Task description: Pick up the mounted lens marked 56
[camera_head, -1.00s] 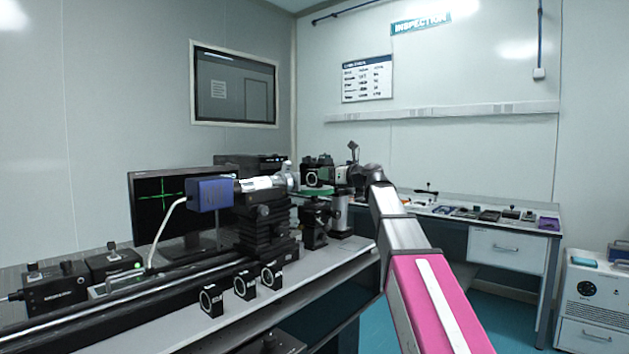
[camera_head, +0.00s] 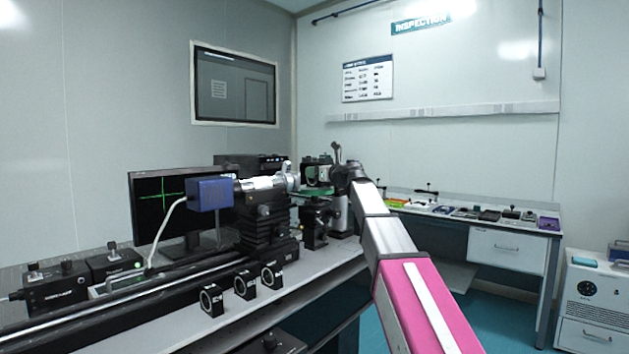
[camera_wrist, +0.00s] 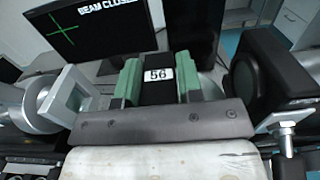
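The mounted lens marked 56 shows in the wrist view as a dark block with a white label (camera_wrist: 158,75). My gripper (camera_wrist: 160,84) has its two green fingers close against the block's sides, with no clear gap. In the head view my gripper (camera_head: 318,191) is at the far end of the bench, by a black square mount with a round opening (camera_head: 317,174). The label cannot be read there. I cannot tell whether the block's underside rests on anything.
Three black ring mounts (camera_head: 244,285) stand on the bench front (camera_head: 335,262). A blue camera box (camera_head: 209,194) and black stages stand behind them. In the wrist view, optics flank my gripper: a silver square frame (camera_wrist: 72,97) at left, a black mount (camera_wrist: 268,70) at right.

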